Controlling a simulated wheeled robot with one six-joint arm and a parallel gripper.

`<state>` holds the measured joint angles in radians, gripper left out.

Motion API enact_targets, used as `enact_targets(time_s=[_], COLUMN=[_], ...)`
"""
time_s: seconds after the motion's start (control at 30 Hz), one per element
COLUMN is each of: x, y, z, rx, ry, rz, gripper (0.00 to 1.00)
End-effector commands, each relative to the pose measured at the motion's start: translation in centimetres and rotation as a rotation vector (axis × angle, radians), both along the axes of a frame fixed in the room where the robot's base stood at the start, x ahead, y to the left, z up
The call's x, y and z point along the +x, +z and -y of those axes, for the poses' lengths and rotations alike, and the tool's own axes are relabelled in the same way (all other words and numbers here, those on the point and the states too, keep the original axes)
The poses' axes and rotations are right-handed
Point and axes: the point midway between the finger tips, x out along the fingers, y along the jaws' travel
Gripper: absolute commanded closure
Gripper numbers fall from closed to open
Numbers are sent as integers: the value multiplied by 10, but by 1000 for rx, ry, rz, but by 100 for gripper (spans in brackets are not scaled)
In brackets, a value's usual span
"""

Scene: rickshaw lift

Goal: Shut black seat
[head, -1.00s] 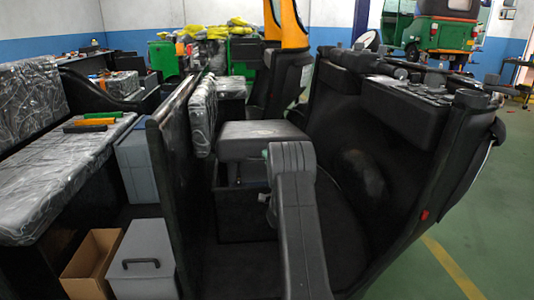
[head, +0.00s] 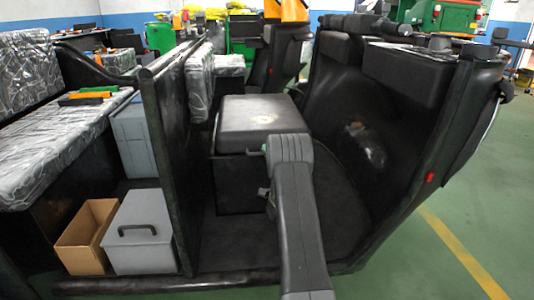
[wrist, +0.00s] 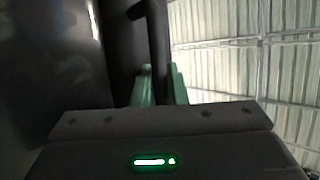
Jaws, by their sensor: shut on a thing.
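The black seat (head: 255,113) is a padded cushion in the rickshaw's front compartment, in the middle of the head view. It lies about level, down on its dark seat box (head: 238,185), with no clear gap at the front. My gripper is at the seat's near right edge, mostly hidden behind my arm in the head view. In the wrist view the green fingers of my gripper (wrist: 161,75) are close together, shut on a black part that I take to be the seat's edge; the contact itself is unclear.
A black partition (head: 170,165) stands left of the seat. The dark front panel (head: 375,150) curves up on the right. A grey box with a handle (head: 140,235) and an open cardboard box (head: 88,237) sit left of the partition. Green floor at the lower right is clear.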

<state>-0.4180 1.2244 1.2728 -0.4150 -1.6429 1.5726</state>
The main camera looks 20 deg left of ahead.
Motion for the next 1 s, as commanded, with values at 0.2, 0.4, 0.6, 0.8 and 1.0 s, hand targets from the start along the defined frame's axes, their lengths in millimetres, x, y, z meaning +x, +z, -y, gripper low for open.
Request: enact_targets(time_s=[0.2,0.4,0.6,0.8,1.0], x=[-2,-2,-2,-13,-36], y=[-17,-16,-15,-27,-53], z=[1,1,2,18,49], rx=[-14,-14,-14,-13,-13], ry=[1,0,-1,-3,-2], rz=[-31,-28,-25,-26,-27], gripper=[86,79,79,79,79])
